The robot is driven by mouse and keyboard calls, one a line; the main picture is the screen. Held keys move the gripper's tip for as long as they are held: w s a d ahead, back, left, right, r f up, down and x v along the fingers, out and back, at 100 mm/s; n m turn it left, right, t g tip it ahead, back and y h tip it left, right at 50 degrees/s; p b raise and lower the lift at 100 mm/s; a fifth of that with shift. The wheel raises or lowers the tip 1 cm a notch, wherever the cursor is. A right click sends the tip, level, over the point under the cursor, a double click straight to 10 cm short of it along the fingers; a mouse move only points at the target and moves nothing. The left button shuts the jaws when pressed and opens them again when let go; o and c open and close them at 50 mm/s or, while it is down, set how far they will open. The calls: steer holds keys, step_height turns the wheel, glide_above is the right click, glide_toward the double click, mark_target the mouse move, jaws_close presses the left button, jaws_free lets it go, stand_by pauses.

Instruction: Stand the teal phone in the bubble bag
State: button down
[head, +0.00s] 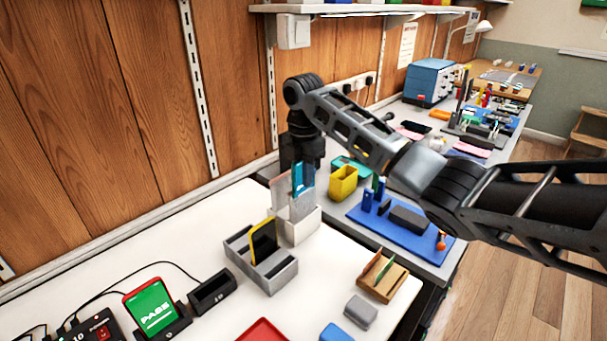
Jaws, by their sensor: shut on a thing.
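The teal phone (308,176) is upright under my gripper (302,163), which is shut on it. Below it stands the bubble bag (298,208), pale and translucent, with a pinkish upper part at the left. The bag stands in a white holder (302,230). The phone overlaps the bag's upper part in the picture. I cannot tell how far its lower end is inside the bag. My gripper's fingers are dark and small here, and partly hide the phone's top.
A grey slotted rack (272,273) with a yellow-edged phone (263,242) stands just in front of the holder. A yellow bin (343,184) and a blue mat (400,222) lie to the right. A lit green phone (153,308) stands at lower left.

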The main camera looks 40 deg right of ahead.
steer(key=shift+f, duration=0.15)
steer(key=shift+f+b, duration=0.35)
steer(key=shift+f, duration=0.45)
steer(key=c, duration=1)
jaws_free()
steer(key=shift+r, duration=0.15)
steer(key=shift+r+p, duration=3.15)
steer(key=shift+r, duration=0.3)
